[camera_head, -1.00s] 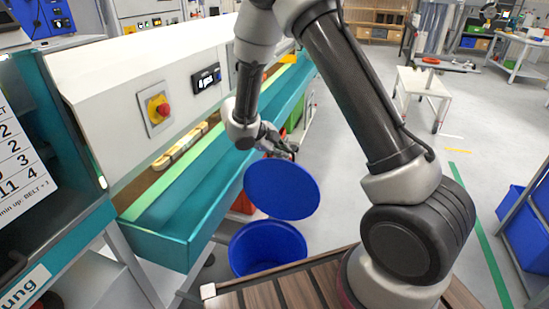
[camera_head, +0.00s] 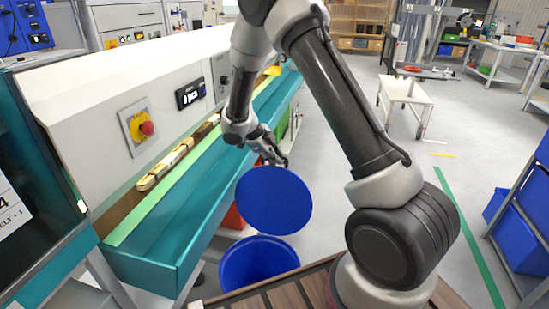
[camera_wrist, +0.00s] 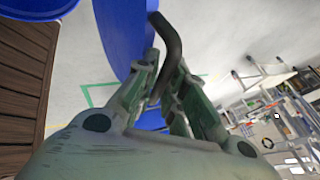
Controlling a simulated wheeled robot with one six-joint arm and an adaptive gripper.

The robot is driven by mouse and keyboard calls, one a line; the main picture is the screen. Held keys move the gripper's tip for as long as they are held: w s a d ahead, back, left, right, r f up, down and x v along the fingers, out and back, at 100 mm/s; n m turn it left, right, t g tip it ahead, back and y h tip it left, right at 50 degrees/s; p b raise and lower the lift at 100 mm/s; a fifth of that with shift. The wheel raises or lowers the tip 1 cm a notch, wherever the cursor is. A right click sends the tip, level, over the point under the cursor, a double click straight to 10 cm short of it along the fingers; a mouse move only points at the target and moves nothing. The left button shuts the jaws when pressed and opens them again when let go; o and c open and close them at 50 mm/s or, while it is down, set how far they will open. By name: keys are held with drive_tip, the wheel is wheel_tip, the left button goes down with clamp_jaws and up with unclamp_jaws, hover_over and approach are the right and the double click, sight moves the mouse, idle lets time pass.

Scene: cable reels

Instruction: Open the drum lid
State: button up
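The round blue drum lid (camera_head: 273,202) is tilted up above the blue drum (camera_head: 258,264), its flat face towards the head camera. The drum's mouth is uncovered towards the front, and its inside shows. My gripper (camera_head: 278,160) is at the upper edge of the lid, on its far side. In the wrist view the fingers (camera_wrist: 163,82) close around a dark curved handle (camera_wrist: 170,40) beside the blue lid (camera_wrist: 122,35), seen nearly edge-on. The blue drum (camera_wrist: 25,8) shows at the wrist view's top left. Where the lid joins the drum is hard to see.
A teal conveyor trough (camera_head: 190,200) with a white housing runs along the left of the drum. A slatted wooden surface (camera_head: 285,295) lies in front. A white stool-like table (camera_head: 405,92) stands further back; grey floor to the right is mostly free.

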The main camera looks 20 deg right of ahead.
drive_tip(key=shift+o, duration=1.4)
drive_tip(key=v, duration=0.7)
drive_tip(key=shift+r, duration=0.2)
drive_tip(key=shift+s+a, duration=0.1)
drive_tip(key=shift+a, duration=0.05)
